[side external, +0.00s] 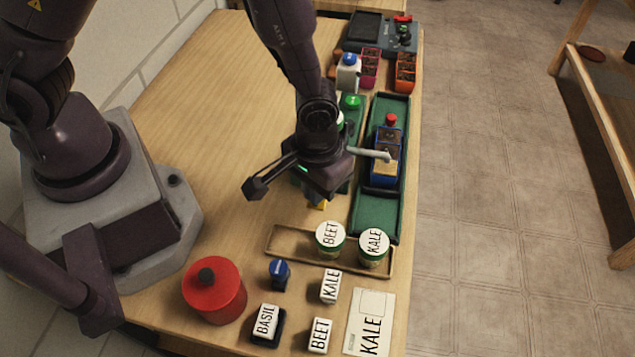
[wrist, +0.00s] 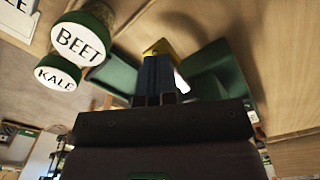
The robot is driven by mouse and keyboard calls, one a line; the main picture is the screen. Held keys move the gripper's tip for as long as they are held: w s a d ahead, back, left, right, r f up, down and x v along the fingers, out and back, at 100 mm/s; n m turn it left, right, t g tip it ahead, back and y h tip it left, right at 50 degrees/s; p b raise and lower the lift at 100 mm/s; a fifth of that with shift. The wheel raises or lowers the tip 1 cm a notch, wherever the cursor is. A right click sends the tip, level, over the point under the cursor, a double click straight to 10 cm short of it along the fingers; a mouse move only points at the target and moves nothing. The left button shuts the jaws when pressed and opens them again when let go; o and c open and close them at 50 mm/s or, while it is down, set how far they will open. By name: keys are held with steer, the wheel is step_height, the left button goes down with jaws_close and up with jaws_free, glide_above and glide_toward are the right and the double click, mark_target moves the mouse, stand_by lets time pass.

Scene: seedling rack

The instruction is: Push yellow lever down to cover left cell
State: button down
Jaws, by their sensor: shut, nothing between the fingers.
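The yellow lever (side external: 322,205) shows only as a small patch just under my gripper in the side view; the rest is hidden behind it. In the wrist view a yellow part (wrist: 160,47) sits right at the tips of my fingers. My gripper (wrist: 158,62) is shut with nothing held, pointing down. Whether the fingers touch the yellow part I cannot tell. In the side view my gripper (side external: 320,198) hides most of the near green tray (side external: 350,103). The left cell cannot be made out.
A second green tray (side external: 364,215) holds a blue block (side external: 376,178) with brown cells and a red knob (side external: 391,120). BEET (side external: 330,238) and KALE (side external: 374,243) jars stand close in a wooden tray (side external: 280,257). A red pot (side external: 214,293) is in front. The left tabletop is clear.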

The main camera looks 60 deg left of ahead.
step_height(320, 180, up, 8)
steer(key=shift+f, duration=0.25)
stand_by(0.5)
steer(key=s+a+r+m+t, duration=0.1)
steer(key=s+a+r+t, duration=0.1)
steer(key=s+a+r, duration=0.2)
steer(key=s+a+r+m+t, duration=0.2)
steer(key=a+r, duration=0.8)
steer(key=r, duration=0.8)
steer(key=s+t, duration=0.1)
steer(key=s, duration=0.1)
steer(key=shift+s+a+r+t, duration=0.15)
steer(key=shift+s+a+t, duration=0.05)
steer(key=shift+s+t, duration=0.15)
